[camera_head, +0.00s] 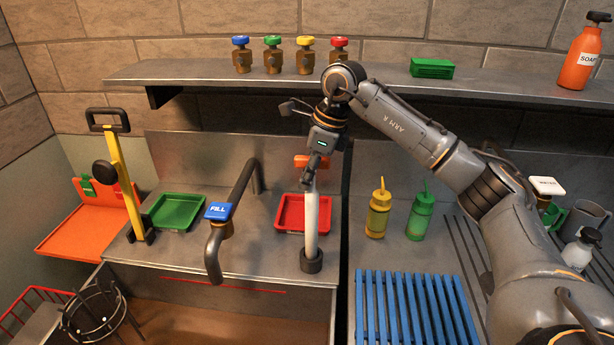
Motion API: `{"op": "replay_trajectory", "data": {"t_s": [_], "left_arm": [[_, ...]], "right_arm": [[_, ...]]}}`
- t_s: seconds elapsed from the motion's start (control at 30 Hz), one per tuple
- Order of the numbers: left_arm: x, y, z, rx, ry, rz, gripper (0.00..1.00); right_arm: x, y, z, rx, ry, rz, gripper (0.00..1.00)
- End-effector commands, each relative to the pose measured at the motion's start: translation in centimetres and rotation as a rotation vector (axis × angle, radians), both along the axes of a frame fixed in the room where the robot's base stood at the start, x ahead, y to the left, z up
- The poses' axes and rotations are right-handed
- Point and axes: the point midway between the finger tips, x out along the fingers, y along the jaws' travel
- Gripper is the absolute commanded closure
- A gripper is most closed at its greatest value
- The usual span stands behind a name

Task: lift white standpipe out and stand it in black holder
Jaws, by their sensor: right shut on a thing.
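The white standpipe (311,222) stands near upright at the middle of the view, with an orange crosspiece (301,161) at its top. My right gripper (313,172) is shut on its upper end from above. The pipe's lower end meets a short round black holder (311,262) on the grey ledge behind the basin. The pipe looks in line with the holder, but I cannot tell whether its foot is fully seated inside. My left gripper is not in view.
A dark spout with a blue FILL tag (219,211) stands left of the pipe. A red tray (290,214) lies close behind it. Yellow (378,214) and green (420,217) bottles and a blue rack (413,307) are at right. The brown-bottomed basin (200,325) lies in front.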

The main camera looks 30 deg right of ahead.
Motion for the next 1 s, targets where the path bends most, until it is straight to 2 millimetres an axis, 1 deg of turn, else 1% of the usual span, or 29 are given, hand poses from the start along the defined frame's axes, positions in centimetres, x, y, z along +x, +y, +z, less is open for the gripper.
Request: {"op": "replay_trajectory", "data": {"t_s": [1.0], "left_arm": [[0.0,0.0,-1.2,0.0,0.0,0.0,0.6]], "right_arm": [[0.0,0.0,-1.8,0.0,-0.001,0.0,1.0]]}}
